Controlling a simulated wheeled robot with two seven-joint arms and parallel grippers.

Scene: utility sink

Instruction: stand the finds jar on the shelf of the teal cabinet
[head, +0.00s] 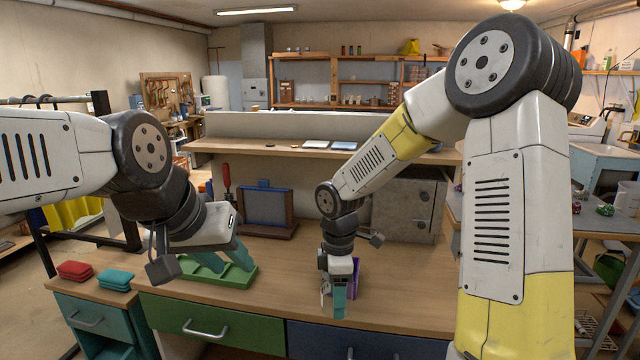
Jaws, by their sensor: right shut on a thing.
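The teal cabinet (98,314) stands at the lower left, with a drawer and an open shelf space (106,349) below it, partly cut off by the frame. My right gripper (338,306) points down over the middle of the bench, shut on a small pale thing (325,290). Most of that thing is hidden by the teal finger, so I cannot tell if it is the finds jar. My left gripper (226,262) is over the green tray (246,279), its teal fingers spread apart and nothing seen between them.
A purple item (355,273) stands just behind my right gripper. Red pads (75,270) and teal pads (114,279) lie on the cabinet top. A framed dark panel (266,207) and a grey cabinet (407,207) stand at the bench's back. The bench front is clear.

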